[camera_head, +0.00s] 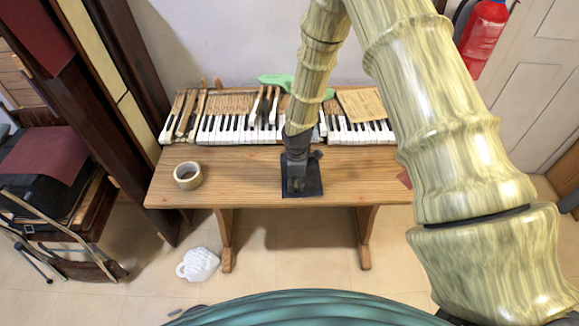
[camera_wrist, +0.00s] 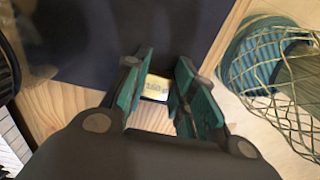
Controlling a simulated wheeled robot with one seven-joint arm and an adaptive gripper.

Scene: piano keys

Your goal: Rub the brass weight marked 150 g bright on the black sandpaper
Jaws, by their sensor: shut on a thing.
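The brass weight (camera_wrist: 155,87) is a small yellow block between the teal pads of my gripper (camera_wrist: 160,92) in the wrist view. My gripper is shut on it. Its marking is too small to read. The black sandpaper (camera_wrist: 95,45) is a dark sheet in the wrist view, and the weight shows at its edge. I cannot tell if they touch. In the head view my gripper (camera_head: 297,185) points down over the sandpaper (camera_head: 314,183), near the front middle of the wooden table. The weight is hidden there.
Piano keys (camera_head: 235,130) run along the back, with loose keys, a green cloth (camera_head: 277,80) and a tan sheet (camera_head: 361,105). The table top (camera_head: 240,180) between tape and sandpaper is clear.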

